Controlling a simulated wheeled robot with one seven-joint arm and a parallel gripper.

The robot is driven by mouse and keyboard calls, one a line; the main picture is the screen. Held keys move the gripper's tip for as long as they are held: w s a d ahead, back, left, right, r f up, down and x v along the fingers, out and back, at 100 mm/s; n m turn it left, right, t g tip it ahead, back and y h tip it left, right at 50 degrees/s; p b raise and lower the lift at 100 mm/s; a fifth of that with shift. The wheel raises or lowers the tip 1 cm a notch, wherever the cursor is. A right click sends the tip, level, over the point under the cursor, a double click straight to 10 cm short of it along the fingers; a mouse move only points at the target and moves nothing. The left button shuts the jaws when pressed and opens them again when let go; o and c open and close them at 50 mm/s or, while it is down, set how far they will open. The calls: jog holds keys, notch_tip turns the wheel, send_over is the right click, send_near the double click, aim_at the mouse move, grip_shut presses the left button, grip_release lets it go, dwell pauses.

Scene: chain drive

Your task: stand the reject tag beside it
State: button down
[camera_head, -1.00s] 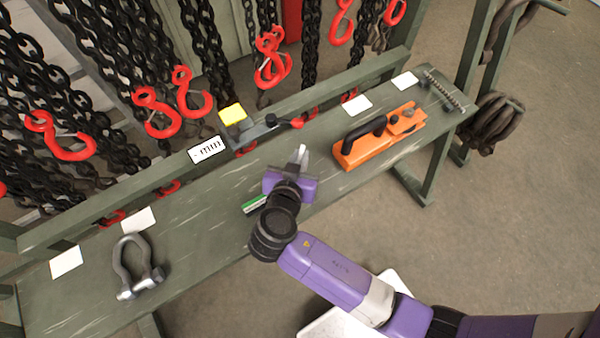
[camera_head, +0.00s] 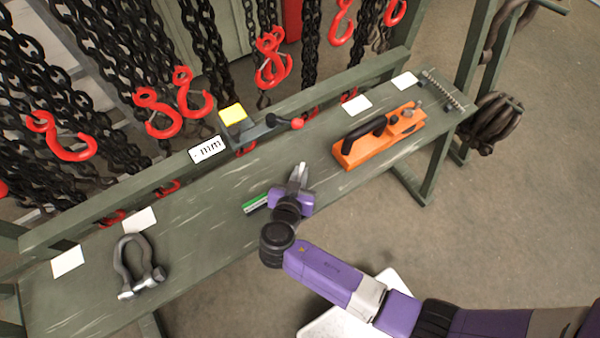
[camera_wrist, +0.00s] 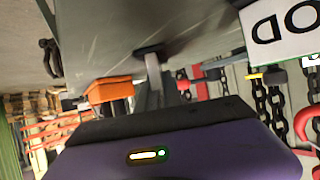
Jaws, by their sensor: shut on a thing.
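My gripper (camera_head: 299,169) is low over the middle of the green bench, its fingers pointing away from my body. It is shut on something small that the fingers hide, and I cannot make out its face. In the wrist view the fingers (camera_wrist: 152,66) are close together near the bench. A white tag with a green edge (camera_head: 256,203) stands on the bench just left of my gripper. In the wrist view a white tag (camera_wrist: 281,27) shows upside-down letters ending in "OD". I see no readable reject tag.
An orange tool with a black handle (camera_head: 365,148) lies right of my gripper. A grey shackle (camera_head: 137,267) lies left. Chains with red hooks (camera_head: 158,112) hang behind the bench (camera_head: 210,235).

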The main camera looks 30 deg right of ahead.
jog(key=shift+f, duration=0.15)
jog(key=c, duration=1.5)
grip_release()
jog(key=shift+r, duration=0.25)
jog(key=b+v, duration=0.1)
jog(key=v, duration=1.1)
jog(key=shift+f+b, duration=0.1)
jog(key=shift+b, duration=0.25)
